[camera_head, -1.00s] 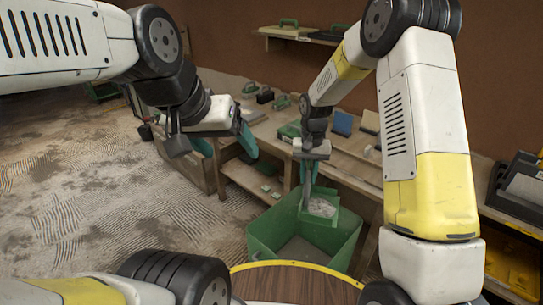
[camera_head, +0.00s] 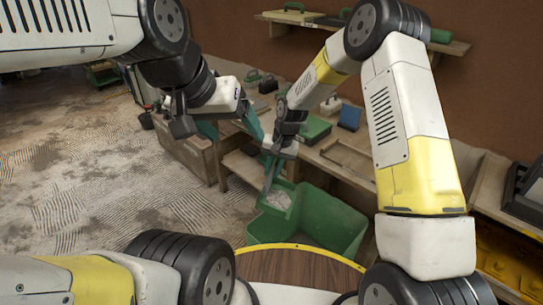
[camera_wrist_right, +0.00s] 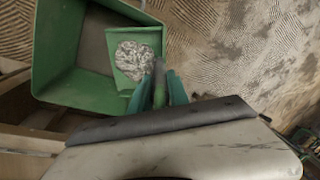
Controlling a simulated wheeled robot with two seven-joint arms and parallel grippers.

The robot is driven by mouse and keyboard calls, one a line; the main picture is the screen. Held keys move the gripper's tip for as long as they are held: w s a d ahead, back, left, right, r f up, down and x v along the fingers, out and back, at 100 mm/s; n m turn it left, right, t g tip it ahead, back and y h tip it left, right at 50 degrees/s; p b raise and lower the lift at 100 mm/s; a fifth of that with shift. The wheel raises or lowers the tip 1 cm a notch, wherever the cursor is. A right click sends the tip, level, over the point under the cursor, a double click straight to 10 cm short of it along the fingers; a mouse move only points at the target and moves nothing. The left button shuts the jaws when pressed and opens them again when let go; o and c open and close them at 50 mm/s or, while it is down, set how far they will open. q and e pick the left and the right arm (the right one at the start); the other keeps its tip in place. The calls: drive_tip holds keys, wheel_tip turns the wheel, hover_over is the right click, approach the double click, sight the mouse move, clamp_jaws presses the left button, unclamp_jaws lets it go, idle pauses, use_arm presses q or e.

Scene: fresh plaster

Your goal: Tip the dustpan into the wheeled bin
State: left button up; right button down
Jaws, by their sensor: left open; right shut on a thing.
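The green dustpan (camera_head: 279,206) holds a heap of grey debris, which also shows on the pan in the right wrist view (camera_wrist_right: 133,62). My right gripper (camera_head: 272,172) is shut on the dustpan's handle. The green wheeled bin (camera_head: 335,218) stands open below and to the right in the head view. The pan overlaps the bin's left edge there; in the right wrist view it overlaps one side of the bin (camera_wrist_right: 60,55). The exact height between them is unclear. My left gripper (camera_head: 230,125) is open and empty, left of the dustpan. The bin's wheels are hidden.
A wooden workbench (camera_head: 345,160) with tools and a green box (camera_head: 314,130) runs behind the bin. A wall shelf (camera_head: 370,33) is above. My round wooden top (camera_head: 300,267) is in front of the bin. Open floor (camera_head: 110,190) lies to the left.

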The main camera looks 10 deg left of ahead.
drive_tip(key=s+d+f+t+y, duration=0.1)
drive_tip(key=s+d+f+y, duration=0.1)
drive_tip(key=d+y, duration=0.6)
drive_tip(key=shift+d+f+y, duration=0.4)
drive_tip(key=shift+d, duration=2.05)
drive_tip(key=shift+s, duration=0.1)
wheel_tip(320, 180, up, 5)
drive_tip(key=g+h, duration=0.1)
drive_tip(key=h, duration=1)
drive_tip(key=shift+h, duration=0.3)
